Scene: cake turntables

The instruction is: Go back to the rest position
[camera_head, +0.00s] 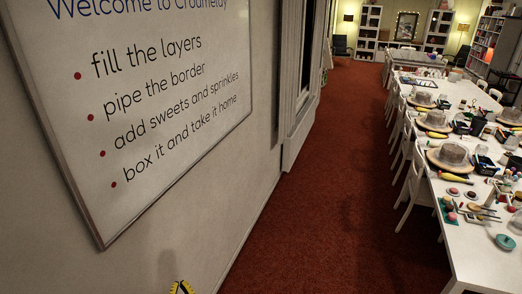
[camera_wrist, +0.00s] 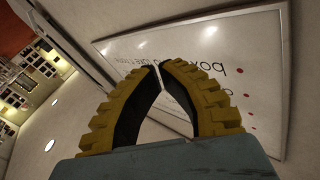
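My gripper (camera_wrist: 158,70) fills the lower middle of the wrist view, with two curved yellow fingers that have black inner pads. The fingertips come together at the top, with an empty arch between the fingers below. Nothing is held. In the head view only a small yellow and black tip of my gripper (camera_head: 181,287) shows at the bottom edge, near the wall. The rest of my arm is hidden there.
A framed whiteboard (camera_head: 165,90) with a written list hangs on the left wall; it also shows in the wrist view (camera_wrist: 225,45). Red carpet (camera_head: 330,190) leaves a clear aisle. White chairs (camera_head: 418,185) line a long table (camera_head: 475,250) with cake turntables (camera_head: 433,160).

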